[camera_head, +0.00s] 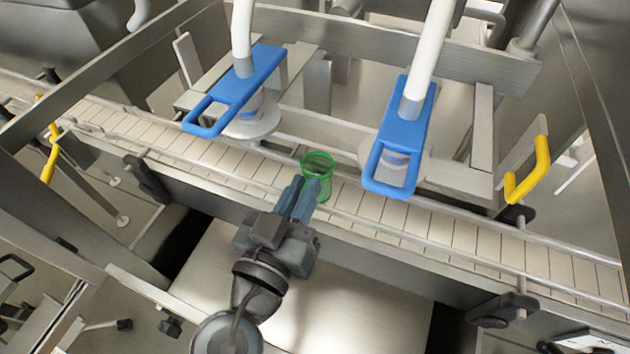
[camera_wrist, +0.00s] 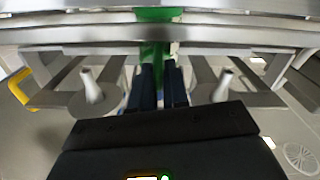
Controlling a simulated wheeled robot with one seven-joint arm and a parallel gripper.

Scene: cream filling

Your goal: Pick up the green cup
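The green cup (camera_head: 324,188) is see-through and stands upright on the conveyor, in the middle of the head view. In the wrist view the cup (camera_wrist: 153,48) shows at the top centre, straight beyond the fingertips. My gripper (camera_head: 305,184) reaches in from below, with its blue-grey fingertips at the near left side of the cup and overlapping it in the picture. The wrist view shows a narrow gap between the two fingers (camera_wrist: 160,75), with green in it. The fingers look parted. I cannot tell whether they touch the cup.
The slatted conveyor (camera_head: 450,232) has metal side rails running along both edges. Two blue-handled filling nozzles (camera_head: 232,92) (camera_head: 408,105) hang behind the cup, to its left and right. Yellow handles (camera_head: 528,170) sit at the frame's sides. The belt beside the cup is clear.

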